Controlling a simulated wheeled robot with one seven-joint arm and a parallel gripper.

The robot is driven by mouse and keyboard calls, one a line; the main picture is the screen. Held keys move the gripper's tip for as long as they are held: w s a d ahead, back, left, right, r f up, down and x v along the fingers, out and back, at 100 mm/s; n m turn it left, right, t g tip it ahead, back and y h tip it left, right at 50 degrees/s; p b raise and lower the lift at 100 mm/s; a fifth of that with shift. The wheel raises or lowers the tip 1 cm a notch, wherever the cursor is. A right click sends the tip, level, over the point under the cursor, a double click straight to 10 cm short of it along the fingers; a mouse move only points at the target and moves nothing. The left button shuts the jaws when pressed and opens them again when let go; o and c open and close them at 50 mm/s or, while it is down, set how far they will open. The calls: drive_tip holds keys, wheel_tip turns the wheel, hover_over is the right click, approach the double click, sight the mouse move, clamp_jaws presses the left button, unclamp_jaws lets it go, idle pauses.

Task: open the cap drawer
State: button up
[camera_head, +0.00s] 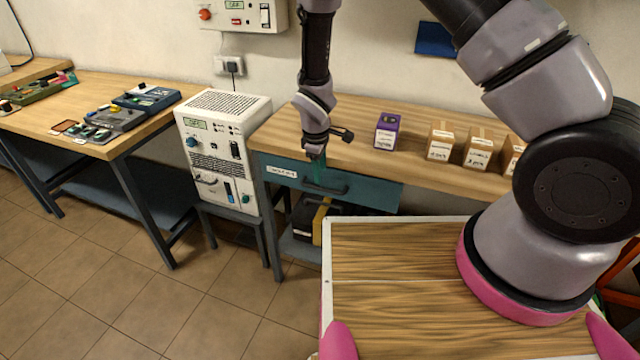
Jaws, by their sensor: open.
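The drawer (375,193) has a blue-teal front with a white label at its left end, set under the wooden bench top. Its front looks flush with the bench; I cannot tell whether it is slightly out. A dark bar handle (338,190) is on the front. My gripper (317,172) points down just in front of the drawer, by the handle's left part.
A purple box (387,131) and several brown cartons (440,142) stand on the bench (350,122). A white power unit (224,140) stands close at the left. A black and yellow case (311,218) sits below the drawer. Tiled floor (215,290) is free at lower left.

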sight(322, 188)
drive_tip(key=f, duration=0.4)
drive_tip(key=w+f, duration=0.1)
drive_tip(key=f, duration=0.1)
drive_tip(key=shift+w+d+f, duration=0.1)
drive_tip(key=shift+d+f, duration=0.15)
drive_tip(key=shift+d, duration=0.05)
clamp_jaws()
idle(1.1)
